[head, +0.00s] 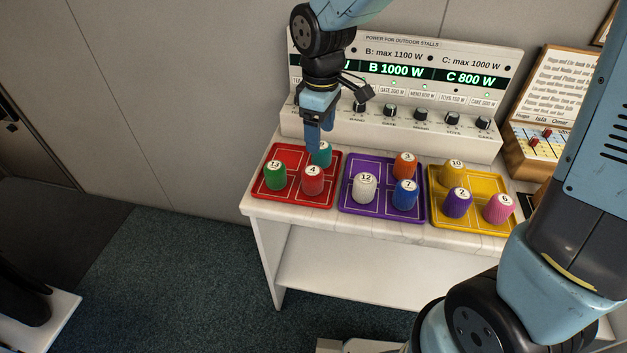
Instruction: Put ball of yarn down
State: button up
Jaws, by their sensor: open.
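I cannot make out a plain ball of yarn. Several numbered, coloured, rounded pieces stand upright on three trays in the head view. My gripper (316,138) is open and points down over the red tray (294,194), right at a teal piece (323,158). Its fingers partly hide this piece, and I cannot tell whether they touch it. A green piece 13 (275,178) and a red piece 4 (312,182) stand on the same tray. A ribbed pink piece 6 (499,210) stands on the yellow tray (441,214).
The purple tray (382,211) holds white, orange and blue pieces. A control panel (405,126) with knobs and lit readouts stands behind the trays. A wooden board (562,88) is at the right. The white table's front edge (340,221) is narrow.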

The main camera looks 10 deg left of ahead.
aim_at(313, 170)
jog(key=shift+n, duration=0.3)
jog(key=f, duration=0.3)
jog(key=a+f, duration=0.1)
jog(key=f, duration=0.4)
jog(key=shift+s+a+f, duration=0.2)
jog(key=shift+a+f, duration=0.1)
jog(key=shift+f, duration=0.1)
jog(key=shift+w+f, duration=0.15)
jog(key=shift+f, duration=3)
jog(key=shift+c, duration=0.2)
jog(key=c, duration=0.9)
